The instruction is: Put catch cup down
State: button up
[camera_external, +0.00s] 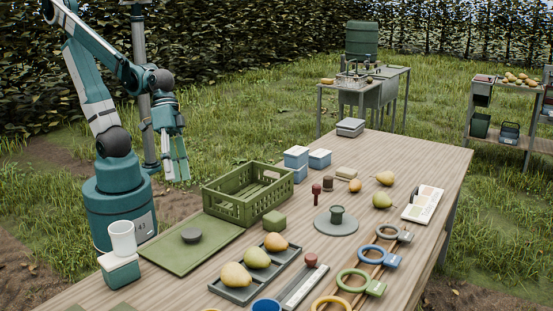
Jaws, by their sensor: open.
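My gripper (177,178) hangs fingers-down at the left, beyond the table's far left edge and clear of the things on it. It is open, and I see nothing between its fingers. A white cup (122,239) stands upright on a teal box (119,270) at the table's left end. A small dark green cup-like piece (337,214) stands on a round grey disc (336,228) near the middle. A blue round cup (266,306) is cut off by the bottom edge of the picture. I cannot tell which of these is the catch cup.
A green slatted crate (213,209) stands beside a green mat (165,250) with a dark round piece. A dark tray (235,293) holds three pears. Coloured rings (353,280) lie on a wooden rack at the front right. Bare wood (425,160) shows at the back right.

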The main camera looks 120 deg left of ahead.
jog(key=s+a+r+m+t+y, duration=0.2)
jog(key=a+r+m+y, duration=0.1)
jog(key=a+m, duration=0.3)
jog(key=shift+s+a+r, duration=0.35)
jog(key=shift+a+r, duration=0.2)
jog(key=shift+r, duration=0.05)
